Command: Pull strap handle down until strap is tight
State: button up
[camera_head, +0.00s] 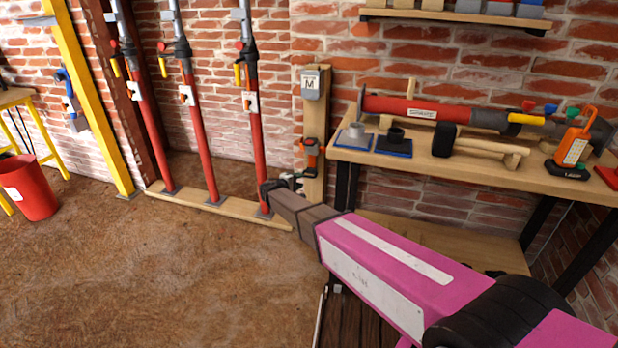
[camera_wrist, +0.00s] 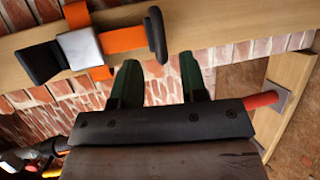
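An orange strap (camera_wrist: 122,39) with a metal buckle plate (camera_wrist: 80,48) wraps a wooden post (camera_wrist: 210,28) in the wrist view. In the head view the strap fitting (camera_head: 311,153) shows small and orange on the post (camera_head: 314,115), below a grey box marked M. My gripper (camera_wrist: 159,72) has two green fingers set apart with nothing between them. Its tips are close to the black handle, apparently short of it. In the head view my gripper (camera_head: 286,184) is small and partly hidden.
A wooden workbench (camera_head: 450,165) with tools stands right of the post. Red props (camera_head: 203,140) stand on a floor board (camera_head: 220,207) to the left. A red bucket (camera_head: 28,187) is at far left. The brown floor at centre left is clear.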

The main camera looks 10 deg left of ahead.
aim_at(308, 176)
jog(key=x, duration=0.6)
jog(key=shift+w+d, duration=0.15)
jog(key=shift+w, duration=0.15)
